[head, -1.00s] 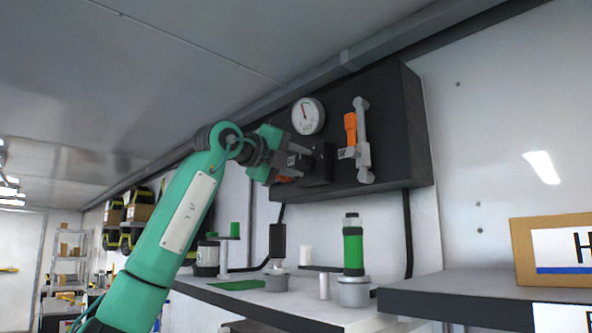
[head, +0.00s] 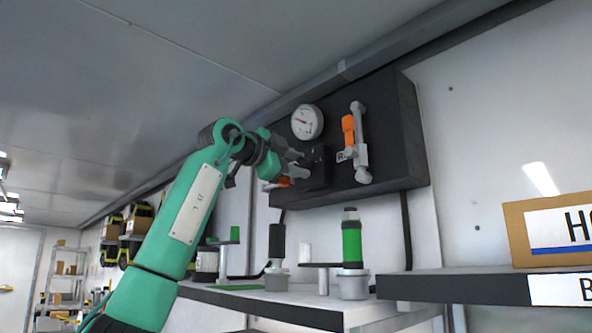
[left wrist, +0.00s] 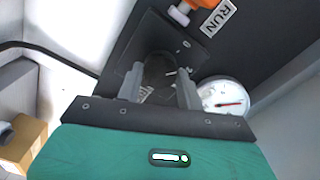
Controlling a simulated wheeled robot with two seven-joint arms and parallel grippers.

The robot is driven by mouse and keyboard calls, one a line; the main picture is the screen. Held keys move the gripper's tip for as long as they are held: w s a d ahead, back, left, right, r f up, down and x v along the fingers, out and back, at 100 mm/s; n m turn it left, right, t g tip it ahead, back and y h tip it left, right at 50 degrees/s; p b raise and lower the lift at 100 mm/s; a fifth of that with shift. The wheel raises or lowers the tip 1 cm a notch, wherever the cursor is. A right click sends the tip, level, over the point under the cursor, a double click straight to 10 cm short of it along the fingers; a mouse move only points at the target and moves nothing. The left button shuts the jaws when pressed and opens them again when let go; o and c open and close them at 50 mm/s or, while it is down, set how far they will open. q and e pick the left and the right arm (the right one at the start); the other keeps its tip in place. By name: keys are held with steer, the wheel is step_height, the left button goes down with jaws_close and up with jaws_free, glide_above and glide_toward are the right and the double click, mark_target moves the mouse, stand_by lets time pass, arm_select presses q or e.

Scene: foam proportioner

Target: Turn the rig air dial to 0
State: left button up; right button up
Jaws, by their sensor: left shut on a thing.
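The rig air dial is a dark round knob (left wrist: 160,72) on a black square plate (left wrist: 150,45) in the left wrist view. My left gripper (left wrist: 160,88) is shut on the knob, one grey finger on each side of it. In the head view my left gripper (head: 306,160) reaches the dark box (head: 318,172) low on the black panel (head: 392,130), and its fingers partly hide the dial there. The dial's marks are too small to read. A white round gauge (head: 307,122) sits just above, its needle pointing left. My right gripper is not in view.
An orange-handled valve (head: 349,130) is right of the gauge. A RUN label (left wrist: 217,18) shows in the left wrist view. Below, a grey shelf (head: 250,300) holds a green cylinder (head: 351,240) on a stand. A cardboard box (head: 520,235) stands at right.

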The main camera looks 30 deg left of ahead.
arm_select(q)
steer(key=n+b, duration=0.2)
steer(key=n, duration=0.2)
steer(key=shift+n, duration=0.4)
stand_by(0.4)
steer(key=o, duration=1)
steer(key=shift+a, duration=0.1)
